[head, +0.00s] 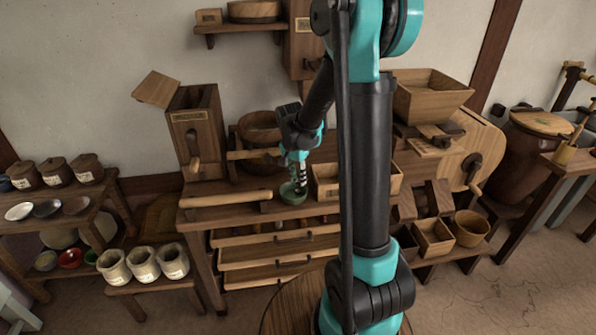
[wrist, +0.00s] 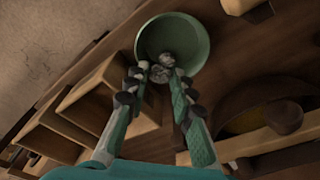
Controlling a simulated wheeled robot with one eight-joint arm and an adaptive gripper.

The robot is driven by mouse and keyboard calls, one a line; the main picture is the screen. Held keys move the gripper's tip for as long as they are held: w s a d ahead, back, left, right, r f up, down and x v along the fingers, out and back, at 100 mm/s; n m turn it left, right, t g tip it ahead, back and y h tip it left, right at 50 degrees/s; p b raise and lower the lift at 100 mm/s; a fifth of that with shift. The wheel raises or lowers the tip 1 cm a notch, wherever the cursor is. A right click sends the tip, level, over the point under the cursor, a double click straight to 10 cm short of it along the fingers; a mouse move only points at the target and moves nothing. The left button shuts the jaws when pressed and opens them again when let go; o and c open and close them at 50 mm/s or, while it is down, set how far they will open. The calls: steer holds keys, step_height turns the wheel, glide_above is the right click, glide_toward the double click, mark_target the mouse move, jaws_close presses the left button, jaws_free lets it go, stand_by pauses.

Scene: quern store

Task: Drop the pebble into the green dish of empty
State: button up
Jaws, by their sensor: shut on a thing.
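The green dish (wrist: 185,28) is round and shallow and stands on the wooden bench. In the head view the green dish (head: 293,196) is near the bench's front edge, right below my gripper (head: 297,168). In the wrist view my gripper (wrist: 160,70) points down over the dish's near side. Its fingertips are shut on a grey, speckled pebble (wrist: 158,74). A second grey lump (wrist: 167,59) shows just beyond it, against the dish; I cannot tell whether it lies in the dish or touches the held pebble. The gap between pebble and dish is unclear.
A wooden box with an open lid (head: 197,130) stands at the bench's left. A round wooden tub (head: 260,127) is behind the dish and an open wooden tray (head: 328,182) to its right. Open drawers (head: 280,255) jut out below the bench.

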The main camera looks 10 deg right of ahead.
steer(key=shift+f, duration=1.35)
steer(key=o, duration=0.9)
steer(key=shift+r, duration=0.1)
steer(key=r, duration=0.4)
steer(key=a+r, duration=0.1)
steer(key=r, duration=0.2)
steer(key=s+r, duration=0.1)
steer(key=r, duration=0.3)
steer(key=shift+a+r, duration=0.2)
steer(key=shift+r, duration=0.15)
steer(key=shift+s, duration=0.1)
steer(key=s+d+f+n+t, duration=0.1)
steer(key=s+d+f+n, duration=0.1)
steer(key=s, duration=0.4)
steer(key=s+d+f+n+t+y, duration=0.1)
steer(key=s+f+n, duration=0.2)
steer(key=s, duration=0.4)
steer(key=s+d+f+n+t, duration=0.1)
steer(key=s+d+f+n, duration=0.1)
steer(key=s, duration=0.5)
steer(key=shift+s+d+f+n, duration=0.15)
steer(key=shift+f+n, duration=0.25)
steer(key=shift+n, duration=0.2)
steer(key=shift+s+d+f+n, duration=0.15)
steer(key=shift+f+n, duration=0.2)
steer(key=shift+n, duration=0.25)
